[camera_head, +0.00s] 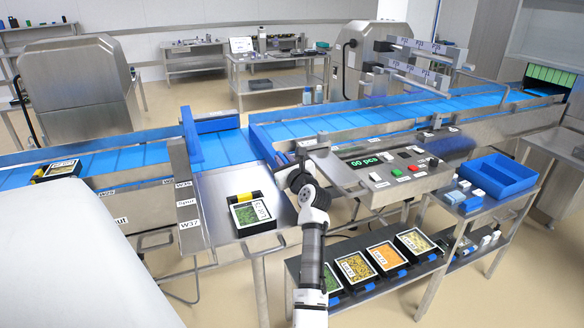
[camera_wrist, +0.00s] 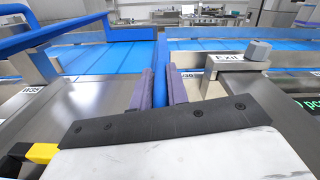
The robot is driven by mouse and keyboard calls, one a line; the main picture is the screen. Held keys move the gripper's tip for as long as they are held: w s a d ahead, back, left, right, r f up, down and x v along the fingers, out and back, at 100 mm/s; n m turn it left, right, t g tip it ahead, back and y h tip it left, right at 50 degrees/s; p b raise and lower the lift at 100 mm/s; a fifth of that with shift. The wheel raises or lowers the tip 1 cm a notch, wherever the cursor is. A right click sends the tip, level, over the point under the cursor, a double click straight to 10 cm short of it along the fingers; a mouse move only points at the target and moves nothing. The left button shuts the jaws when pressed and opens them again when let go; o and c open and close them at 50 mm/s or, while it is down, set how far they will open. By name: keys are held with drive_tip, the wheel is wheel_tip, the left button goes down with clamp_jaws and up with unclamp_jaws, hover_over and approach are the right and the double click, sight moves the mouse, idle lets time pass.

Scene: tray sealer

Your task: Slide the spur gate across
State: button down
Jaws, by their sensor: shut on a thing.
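The spur gate looks to be the blue bar (camera_head: 262,146) at the right side of the gap in the blue conveyor, by the steel spur table. In the wrist view its blue edge (camera_wrist: 161,72) runs straight ahead between the purple finger pads. My gripper (camera_head: 284,170) is shut on this bar at its near end, and my wrist hides part of it in the head view. My gripper (camera_wrist: 160,88) fills the lower middle of the wrist view. A second blue bar (camera_head: 190,136) stands at the left side of the gap.
A black tray with green contents (camera_head: 250,212) lies on the steel spur table (camera_head: 215,190), left of my gripper. The control box (camera_head: 385,168) is close on the right. An Exit plate with a grey knob (camera_wrist: 258,50) is right of the fingers. Another tray (camera_head: 62,168) sits on the left belt.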

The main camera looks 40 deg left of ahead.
drive_tip(key=shift+w+r, duration=0.1)
drive_tip(key=shift+w, duration=0.3)
drive_tip(key=c, duration=1.4)
unclamp_jaws()
drive_tip(key=shift+s+a, duration=0.1)
drive_tip(key=shift+s, duration=0.15)
drive_tip(key=b+v, duration=0.3)
drive_tip(key=v, duration=1)
drive_tip(key=shift+d, duration=0.4)
